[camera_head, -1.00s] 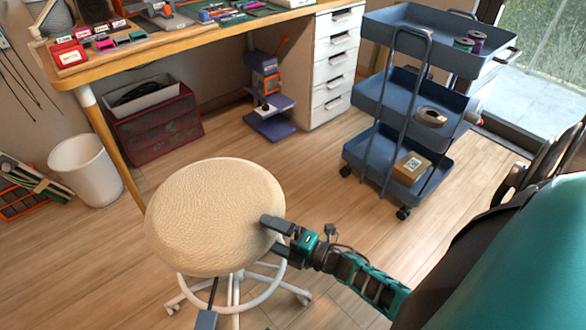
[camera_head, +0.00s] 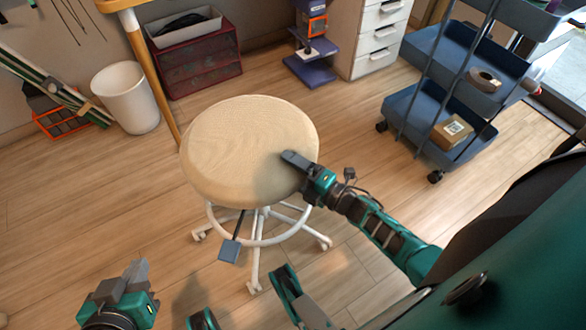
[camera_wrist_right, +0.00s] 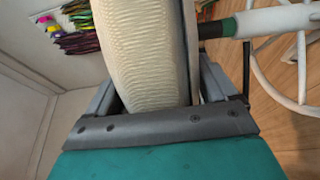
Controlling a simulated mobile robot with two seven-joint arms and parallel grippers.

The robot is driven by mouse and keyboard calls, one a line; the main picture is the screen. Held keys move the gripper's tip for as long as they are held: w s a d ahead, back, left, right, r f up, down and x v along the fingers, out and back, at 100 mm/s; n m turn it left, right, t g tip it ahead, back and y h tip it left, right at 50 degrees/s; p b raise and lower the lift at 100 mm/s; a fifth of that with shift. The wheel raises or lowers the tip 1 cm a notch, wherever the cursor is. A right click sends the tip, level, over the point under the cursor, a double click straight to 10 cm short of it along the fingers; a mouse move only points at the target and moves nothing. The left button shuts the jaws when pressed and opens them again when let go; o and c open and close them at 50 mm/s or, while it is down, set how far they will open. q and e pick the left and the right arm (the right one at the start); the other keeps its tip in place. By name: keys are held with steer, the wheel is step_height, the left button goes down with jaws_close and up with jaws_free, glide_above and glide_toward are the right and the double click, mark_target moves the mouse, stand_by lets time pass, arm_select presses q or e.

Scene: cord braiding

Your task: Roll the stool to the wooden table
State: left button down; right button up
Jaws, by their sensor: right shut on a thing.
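The stool (camera_head: 247,140) has a round cream seat, a white foot ring and a wheeled base, and stands upright on the floor. My right gripper (camera_head: 300,163) is shut on the seat's right edge. In the right wrist view the seat (camera_wrist_right: 145,50) fills the space between the fingers. The wooden table shows only as a corner (camera_head: 118,4) and a slanted leg (camera_head: 150,72) behind the stool at upper left; its top is out of frame. My left gripper (camera_head: 135,272) is at the lower left, apart from the stool; its finger gap is unclear.
A white bin (camera_head: 126,98) and a dark red drawer box (camera_head: 200,60) stand near the table leg. A purple stand (camera_head: 310,70) and white drawers (camera_head: 378,40) are behind. A blue cart (camera_head: 425,105) stands at right. Floor between stool and table leg is clear.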

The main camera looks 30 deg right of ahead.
jaws_close()
stand_by(0.4)
steer(key=shift+s+a, duration=0.1)
steer(key=shift+a, duration=0.05)
